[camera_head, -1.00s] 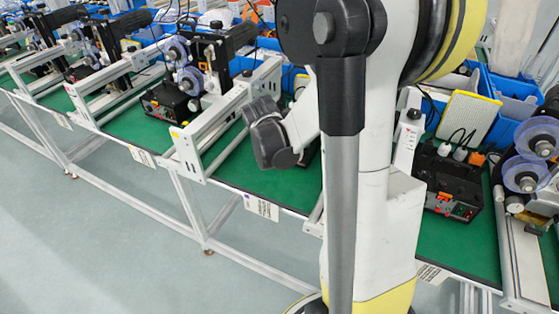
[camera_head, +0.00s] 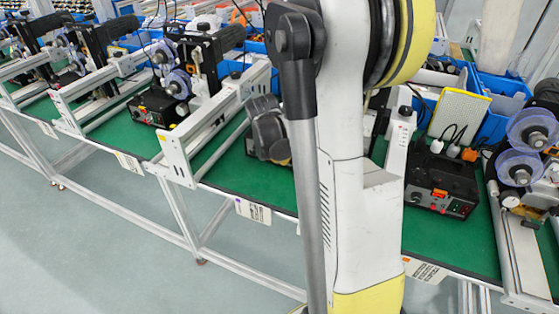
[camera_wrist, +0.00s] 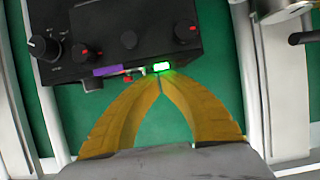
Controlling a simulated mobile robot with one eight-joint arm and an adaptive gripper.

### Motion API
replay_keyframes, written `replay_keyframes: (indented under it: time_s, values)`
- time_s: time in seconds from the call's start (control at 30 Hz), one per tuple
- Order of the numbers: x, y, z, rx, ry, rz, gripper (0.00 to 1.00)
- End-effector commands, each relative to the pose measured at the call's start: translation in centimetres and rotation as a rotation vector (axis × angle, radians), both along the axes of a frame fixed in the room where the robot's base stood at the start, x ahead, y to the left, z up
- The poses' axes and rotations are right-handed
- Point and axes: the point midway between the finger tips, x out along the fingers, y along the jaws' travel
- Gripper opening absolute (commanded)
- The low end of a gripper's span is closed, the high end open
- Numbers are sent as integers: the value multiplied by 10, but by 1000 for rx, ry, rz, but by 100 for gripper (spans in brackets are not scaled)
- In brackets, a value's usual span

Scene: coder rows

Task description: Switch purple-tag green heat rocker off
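In the wrist view, a black control box (camera_wrist: 110,35) fills the upper left, with knobs on its face. A purple tag (camera_wrist: 107,71) is on its lower edge. A lit green rocker (camera_wrist: 161,67) glows right of the tag, with small red parts between them. My gripper (camera_wrist: 159,82) has two yellow fingers whose tips come together just below the green rocker. The tips look at or very near the rocker; I cannot tell if they touch. In the head view, my wrist hides most of this station, and the rocker is not visible there.
White rails stand on both sides of the box, the right rail (camera_wrist: 245,80) close to my fingers. In the head view, another black control box (camera_head: 440,185) sits to the right on the green bench. Grey floor (camera_head: 90,235) in front is clear.

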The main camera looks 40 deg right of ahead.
Motion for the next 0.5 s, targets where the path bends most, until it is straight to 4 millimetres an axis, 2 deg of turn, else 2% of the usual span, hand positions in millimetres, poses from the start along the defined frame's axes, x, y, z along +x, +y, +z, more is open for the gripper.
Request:
replay_keyframes:
  time_s: [0.07,0.3,0.5]
  values:
    - [3,-8,7,0,0,-2,0]
    - [3,-7,5,0,0,0,0]
    - [3,-7,12,0,0,0,0]
